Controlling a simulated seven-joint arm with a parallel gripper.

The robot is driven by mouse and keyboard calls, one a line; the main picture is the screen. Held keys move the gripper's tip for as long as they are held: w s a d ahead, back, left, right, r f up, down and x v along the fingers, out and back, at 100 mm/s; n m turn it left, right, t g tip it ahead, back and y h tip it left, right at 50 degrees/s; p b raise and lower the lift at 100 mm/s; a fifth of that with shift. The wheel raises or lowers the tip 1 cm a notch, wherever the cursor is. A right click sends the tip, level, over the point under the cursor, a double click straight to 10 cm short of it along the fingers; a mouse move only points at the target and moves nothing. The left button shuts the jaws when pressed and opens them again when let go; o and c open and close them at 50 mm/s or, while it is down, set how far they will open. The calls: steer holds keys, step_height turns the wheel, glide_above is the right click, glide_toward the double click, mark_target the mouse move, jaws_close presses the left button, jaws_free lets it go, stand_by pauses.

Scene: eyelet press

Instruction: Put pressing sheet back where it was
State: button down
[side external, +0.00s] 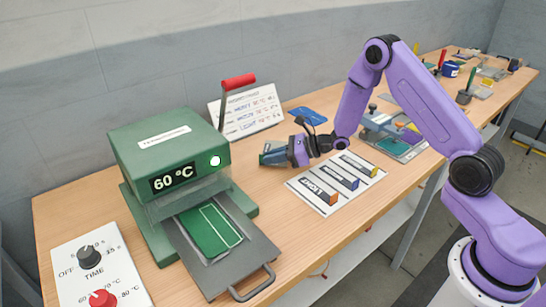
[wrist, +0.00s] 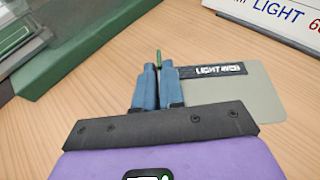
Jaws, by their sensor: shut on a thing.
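My gripper (side external: 266,154) is low over the table between the press and the white label board. In the wrist view its blue fingers (wrist: 157,82) are shut on a thin green thing. Only a narrow green tip (wrist: 158,57) shows between the fingertips; it looks like the pressing sheet seen edge-on, but most of it is hidden. A grey-green sheet (wrist: 250,95) with a black "LIGHT WEB" strip shows right of the fingers; I cannot tell whether it touches them. The green press (side external: 168,150) reads 60 °C. A green panel with a white outline (side external: 212,230) lies on its grey tray (side external: 252,250).
A white board (side external: 320,205) with several labelled blocks lies right of the press. A blue flat piece (side external: 307,115) lies behind my gripper. An instruction card (side external: 243,110) stands at the back. A dial panel (side external: 97,270) sits front left.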

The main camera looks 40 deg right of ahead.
steer(key=c, duration=1.2)
jaws_free()
steer(key=shift+c, duration=0.2)
